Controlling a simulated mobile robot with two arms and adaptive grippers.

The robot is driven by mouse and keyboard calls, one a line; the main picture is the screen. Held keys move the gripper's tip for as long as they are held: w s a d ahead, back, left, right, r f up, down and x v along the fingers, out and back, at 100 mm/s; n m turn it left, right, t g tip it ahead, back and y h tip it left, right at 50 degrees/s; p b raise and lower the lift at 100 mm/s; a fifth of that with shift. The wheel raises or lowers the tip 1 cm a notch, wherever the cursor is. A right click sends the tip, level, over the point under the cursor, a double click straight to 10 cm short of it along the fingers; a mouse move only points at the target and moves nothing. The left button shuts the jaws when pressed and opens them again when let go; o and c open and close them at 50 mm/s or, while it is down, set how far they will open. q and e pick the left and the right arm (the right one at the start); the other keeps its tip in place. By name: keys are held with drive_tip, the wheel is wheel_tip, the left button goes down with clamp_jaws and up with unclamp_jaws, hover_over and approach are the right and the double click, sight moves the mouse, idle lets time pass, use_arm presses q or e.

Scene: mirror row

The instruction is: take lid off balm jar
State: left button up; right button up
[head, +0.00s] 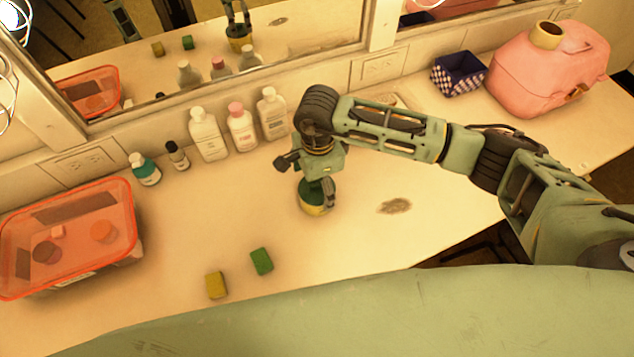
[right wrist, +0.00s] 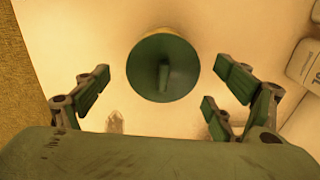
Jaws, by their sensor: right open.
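The balm jar (head: 313,206) stands upright on the counter near its middle, with a yellowish body. Its dark green lid (head: 311,193) is on top. In the right wrist view the round lid (right wrist: 147,70) has a raised bar across its middle. My right gripper (head: 308,178) is above the jar, pointing down. In the right wrist view its fingers (right wrist: 160,90) are open, spread on both sides of the lid and apart from it. The arm hides part of the jar's top in the head view. My left gripper is not in view.
Several bottles (head: 240,128) stand along the mirror wall behind the jar. A green block (head: 261,261) and a yellow block (head: 216,285) lie in front. A clear orange box (head: 120,238) is at left; a pink case (head: 520,75) and checked basket (head: 458,78) are at back right.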

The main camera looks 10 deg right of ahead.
drive_tip(key=shift+f, duration=0.35)
drive_tip(key=shift+c, duration=0.5)
drive_tip(key=c, duration=0.8)
drive_tip(key=shift+r, duration=0.1)
